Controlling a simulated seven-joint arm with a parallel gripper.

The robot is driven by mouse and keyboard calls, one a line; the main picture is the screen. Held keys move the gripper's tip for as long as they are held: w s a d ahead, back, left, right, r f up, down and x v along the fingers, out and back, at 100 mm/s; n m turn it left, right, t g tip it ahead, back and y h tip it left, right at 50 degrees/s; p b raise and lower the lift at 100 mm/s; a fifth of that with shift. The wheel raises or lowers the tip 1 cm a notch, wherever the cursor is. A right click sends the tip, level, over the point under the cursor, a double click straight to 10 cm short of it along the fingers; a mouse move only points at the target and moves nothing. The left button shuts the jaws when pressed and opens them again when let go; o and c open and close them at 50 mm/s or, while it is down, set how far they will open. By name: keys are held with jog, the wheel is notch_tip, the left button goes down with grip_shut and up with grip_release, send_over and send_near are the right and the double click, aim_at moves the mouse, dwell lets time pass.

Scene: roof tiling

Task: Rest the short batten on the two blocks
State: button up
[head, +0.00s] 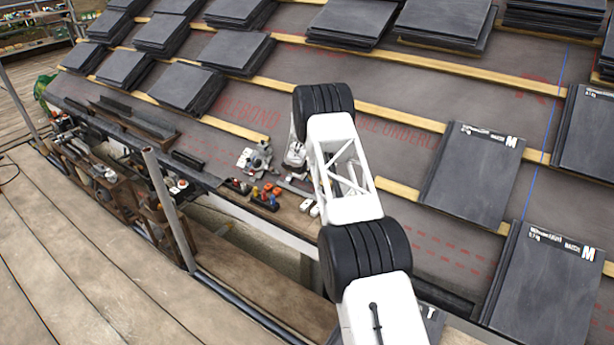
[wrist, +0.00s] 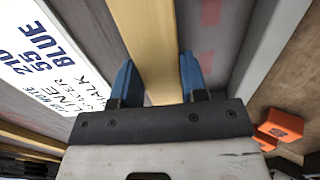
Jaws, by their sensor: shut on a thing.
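My gripper (wrist: 158,85) shows in the wrist view with a blue finger on each side of a pale wooden batten (wrist: 148,40). It is shut on this batten, which runs away from the fingers and out of the top of the picture. Its far end is out of view. In the head view my arm hides the fingers and the held batten. I cannot make out the two blocks for certain in either view. An orange piece (wrist: 280,127) lies at the right of the wrist view, apart from the fingers; I cannot tell what it is.
A white printed label (wrist: 45,62) lies left of the batten. Small orange, yellow and dark items (head: 262,193) lie near the roof's lower edge. A grey pole (head: 170,210) stands at left.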

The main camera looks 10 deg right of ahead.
jog(key=shift+s+a+f, duration=0.15)
jog(key=shift+a+f, duration=0.05)
jog(key=shift+f, duration=0.05)
dwell(1.0)
jog(key=o, duration=1)
jog(key=shift+c, duration=0.2)
jog(key=v, duration=0.7)
dwell(0.4)
